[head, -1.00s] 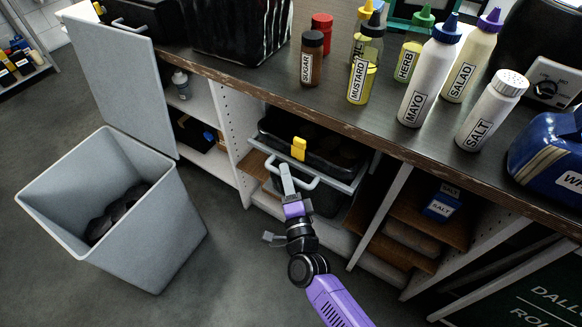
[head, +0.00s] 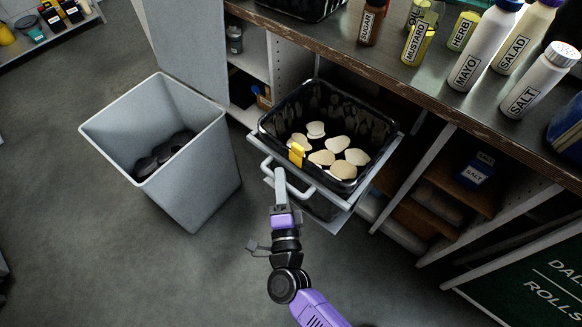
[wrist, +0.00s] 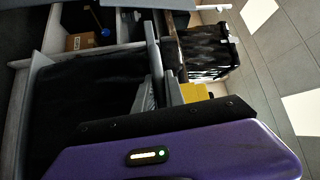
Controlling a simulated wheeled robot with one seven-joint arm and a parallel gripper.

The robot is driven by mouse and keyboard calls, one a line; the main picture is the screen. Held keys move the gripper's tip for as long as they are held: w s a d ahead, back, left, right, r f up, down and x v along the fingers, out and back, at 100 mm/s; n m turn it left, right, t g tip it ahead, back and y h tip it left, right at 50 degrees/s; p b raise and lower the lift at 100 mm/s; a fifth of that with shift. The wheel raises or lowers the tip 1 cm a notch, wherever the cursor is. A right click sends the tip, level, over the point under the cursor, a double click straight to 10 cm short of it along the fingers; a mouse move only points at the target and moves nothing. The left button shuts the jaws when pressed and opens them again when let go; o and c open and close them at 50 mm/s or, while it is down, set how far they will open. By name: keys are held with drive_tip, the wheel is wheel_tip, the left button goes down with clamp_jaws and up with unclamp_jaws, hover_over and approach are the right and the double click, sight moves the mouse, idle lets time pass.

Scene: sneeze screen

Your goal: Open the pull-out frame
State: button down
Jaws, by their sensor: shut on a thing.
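The pull-out frame (head: 345,194) is a grey metal frame with a bar handle (head: 300,188) on its front. It stands well out from the cabinet under the counter. It carries a black bin (head: 360,130) with several pale round slices inside and a yellow clip (head: 296,154) on its front rim. My gripper (head: 280,182) is at the left part of the handle, shut on it. In the wrist view my purple gripper body fills the bottom, with the finger tips (wrist: 163,88) beside the grey bar; the grip itself is partly hidden.
A grey waste bin (head: 190,190) with dark contents stands on the floor to the left. A grey panel (head: 180,50) stands behind it. The counter (head: 410,85) holds several labelled bottles. A green sign (head: 545,285) is at lower right. Floor in front is clear.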

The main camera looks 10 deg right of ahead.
drive_tip(key=shift+s+a+f, duration=0.1)
drive_tip(key=shift+s+a, duration=0.35)
drive_tip(key=shift+a, duration=0.05)
drive_tip(key=c, duration=1.4)
unclamp_jaws()
drive_tip(key=r+v, duration=0.1)
drive_tip(key=v, duration=0.6)
drive_tip(key=shift+s+f+b, duration=0.4)
drive_tip(key=shift+f, duration=0.05)
